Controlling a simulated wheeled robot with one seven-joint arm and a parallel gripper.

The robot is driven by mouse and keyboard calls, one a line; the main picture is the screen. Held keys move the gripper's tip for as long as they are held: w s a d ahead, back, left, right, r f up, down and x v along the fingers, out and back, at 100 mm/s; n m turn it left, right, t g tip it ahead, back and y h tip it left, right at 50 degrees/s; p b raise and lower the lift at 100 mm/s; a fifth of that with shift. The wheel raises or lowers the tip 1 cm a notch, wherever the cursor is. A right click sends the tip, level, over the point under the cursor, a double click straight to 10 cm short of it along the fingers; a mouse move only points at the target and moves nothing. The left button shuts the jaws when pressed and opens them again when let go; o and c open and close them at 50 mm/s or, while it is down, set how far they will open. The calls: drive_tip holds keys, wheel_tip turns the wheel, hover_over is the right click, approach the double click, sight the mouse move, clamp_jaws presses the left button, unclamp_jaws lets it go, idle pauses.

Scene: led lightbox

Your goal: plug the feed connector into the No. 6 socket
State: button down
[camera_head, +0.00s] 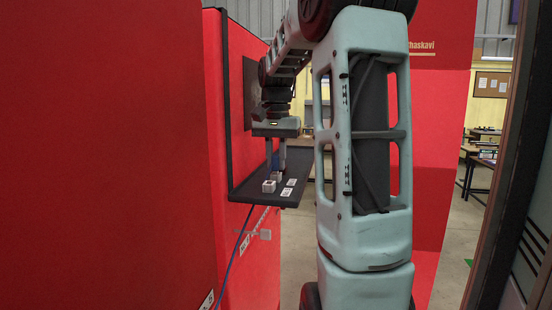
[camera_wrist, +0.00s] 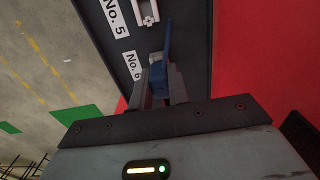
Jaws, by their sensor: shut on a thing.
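My gripper (camera_head: 276,168) points down over the black shelf, low and close to it. In the wrist view my gripper (camera_wrist: 161,85) is shut on the blue feed connector (camera_wrist: 159,80), with a finger on either side. A narrow blue part extends from it toward the top of that view. The connector shows in the head view as a small blue patch (camera_head: 275,160). The "No. 6" label (camera_wrist: 132,65) lies just left of the connector. The No. 6 socket is mostly hidden by the connector and fingers; I cannot tell whether they touch or how deep the connector is.
The black shelf (camera_head: 248,190) juts from a red wall (camera_head: 245,80). A white socket (camera_wrist: 147,12) stands beside the "No. 5" label (camera_wrist: 114,18). A blue cable (camera_head: 238,250) hangs below the shelf along the red panel. Open floor lies beyond the shelf's edge.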

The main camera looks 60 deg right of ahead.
drive_tip(key=shift+f+b, duration=0.3)
drive_tip(key=shift+f, duration=0.15)
drive_tip(key=c, duration=1.3)
unclamp_jaws()
drive_tip(key=shift+o, duration=0.2)
drive_tip(key=shift+r, duration=0.15)
wheel_tip(320, 180, up, 8)
drive_tip(key=p, duration=0.7)
drive_tip(key=shift+s, duration=0.1)
